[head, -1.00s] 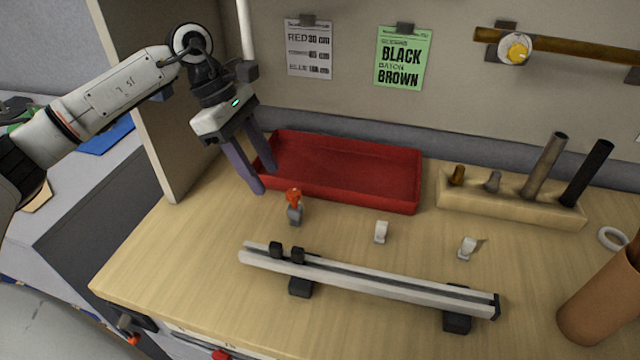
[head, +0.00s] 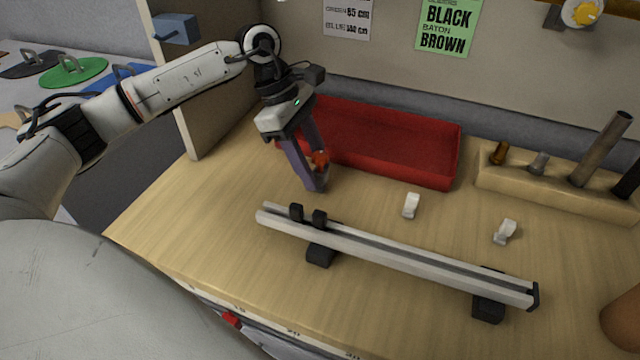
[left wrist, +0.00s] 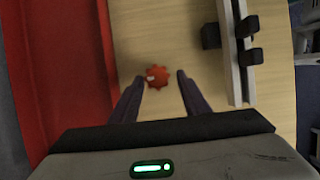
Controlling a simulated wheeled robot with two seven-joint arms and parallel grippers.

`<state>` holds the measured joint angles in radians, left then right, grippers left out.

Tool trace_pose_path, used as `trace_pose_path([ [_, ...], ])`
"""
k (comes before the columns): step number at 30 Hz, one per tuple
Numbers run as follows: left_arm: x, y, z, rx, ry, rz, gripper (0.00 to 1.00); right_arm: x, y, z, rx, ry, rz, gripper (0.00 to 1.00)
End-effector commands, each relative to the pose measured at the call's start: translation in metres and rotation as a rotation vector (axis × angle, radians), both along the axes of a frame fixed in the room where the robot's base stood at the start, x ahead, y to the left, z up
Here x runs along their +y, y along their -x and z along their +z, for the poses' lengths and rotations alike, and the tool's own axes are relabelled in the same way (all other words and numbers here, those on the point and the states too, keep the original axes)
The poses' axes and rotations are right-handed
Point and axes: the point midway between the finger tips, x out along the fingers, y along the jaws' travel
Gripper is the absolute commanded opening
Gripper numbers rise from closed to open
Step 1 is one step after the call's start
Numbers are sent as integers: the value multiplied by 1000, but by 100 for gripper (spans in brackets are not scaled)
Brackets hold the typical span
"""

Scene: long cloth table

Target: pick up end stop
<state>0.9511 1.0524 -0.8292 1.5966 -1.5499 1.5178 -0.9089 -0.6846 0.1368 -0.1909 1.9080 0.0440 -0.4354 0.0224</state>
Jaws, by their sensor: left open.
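The small grey piece with a red knob, which looks like the end stop (head: 320,158), stands on the wooden table in front of the red tray. My left gripper (head: 316,187) is open and points down at it, with its purple fingers partly hiding it in the head view. In the left wrist view the red star-shaped knob (left wrist: 157,76) shows between the two fingertips, with gaps on both sides. The silver rail (head: 400,258) lies in front, with two black blocks (head: 307,215) near its left end. My right gripper is not in view.
The red tray (head: 452,168) is close behind my left gripper. Two small white clips (head: 411,205) (head: 505,231) stand behind the rail. A wooden block (head: 560,192) with several rods is at the right. The table's left front is clear.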

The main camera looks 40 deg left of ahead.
Motion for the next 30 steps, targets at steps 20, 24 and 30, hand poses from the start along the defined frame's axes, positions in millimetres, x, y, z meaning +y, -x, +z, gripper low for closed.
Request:
trace_pose_path([
  [20, 0, 0, -1, -1, 0, 2, 0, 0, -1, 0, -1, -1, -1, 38],
  [24, 0, -1, 2, -2, 0, 1, 0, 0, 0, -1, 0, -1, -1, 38],
  [30, -1, 7, 10, -2, -2, 0, 0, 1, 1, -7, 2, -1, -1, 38],
])
